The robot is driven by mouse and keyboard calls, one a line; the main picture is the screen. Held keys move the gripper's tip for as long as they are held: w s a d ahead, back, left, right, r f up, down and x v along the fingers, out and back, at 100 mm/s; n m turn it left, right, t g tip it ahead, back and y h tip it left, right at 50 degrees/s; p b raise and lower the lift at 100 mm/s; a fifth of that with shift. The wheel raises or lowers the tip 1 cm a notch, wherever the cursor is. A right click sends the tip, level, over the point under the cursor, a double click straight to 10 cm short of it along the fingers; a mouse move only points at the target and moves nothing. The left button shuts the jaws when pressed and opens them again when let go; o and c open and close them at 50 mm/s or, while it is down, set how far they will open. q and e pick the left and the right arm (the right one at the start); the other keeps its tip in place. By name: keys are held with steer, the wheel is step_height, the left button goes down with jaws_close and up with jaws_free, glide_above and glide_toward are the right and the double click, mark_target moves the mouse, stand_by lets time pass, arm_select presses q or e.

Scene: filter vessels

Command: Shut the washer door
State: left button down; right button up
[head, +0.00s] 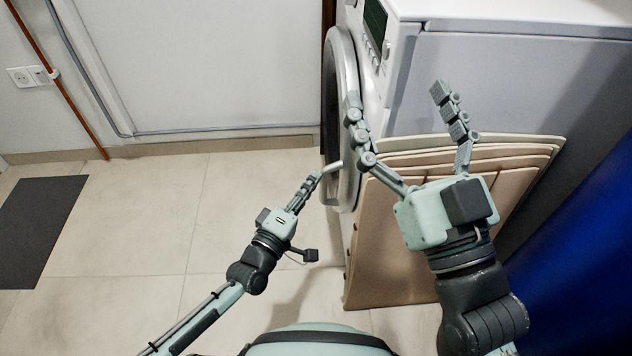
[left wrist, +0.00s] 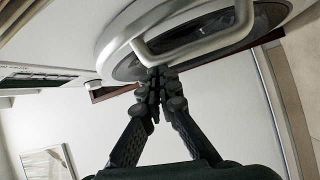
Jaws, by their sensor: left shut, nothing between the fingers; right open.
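The white washer (head: 520,75) stands at the upper right of the head view. Its round door (head: 346,120) is on its left-facing front, seen nearly edge-on; the width of any gap is hard to tell. The door's handle (head: 333,167) is a pale bar low on the door. My left gripper (head: 317,178) is shut and empty, its tips at or very near the handle. In the left wrist view the closed fingertips (left wrist: 157,76) overlap the door rim (left wrist: 115,52) just below the handle (left wrist: 198,48). My right gripper (head: 396,96) is open and empty, one finger overlapping the door's edge in view.
Several tan panels (head: 395,240) lean against the washer's side, beneath my right gripper. A blue surface (head: 590,200) fills the right edge. The tiled floor (head: 140,220) left of the door is clear apart from a dark mat (head: 38,225). Pipes run along the wall.

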mark_target(333, 171)
arm_select(q)
steer(key=d, duration=0.1)
steer(key=d+r+h, duration=0.1)
steer(key=d, duration=0.1)
steer(key=shift+s, duration=0.2)
steer(key=shift+w+d+f, duration=0.2)
steer(key=shift+d+f, duration=0.05)
steer(key=shift+d, duration=0.2)
arm_select(e)
steer(key=shift+w+d+f, duration=0.1)
steer(key=shift+d, duration=0.7)
arm_select(q)
steer(key=shift+a, duration=0.1)
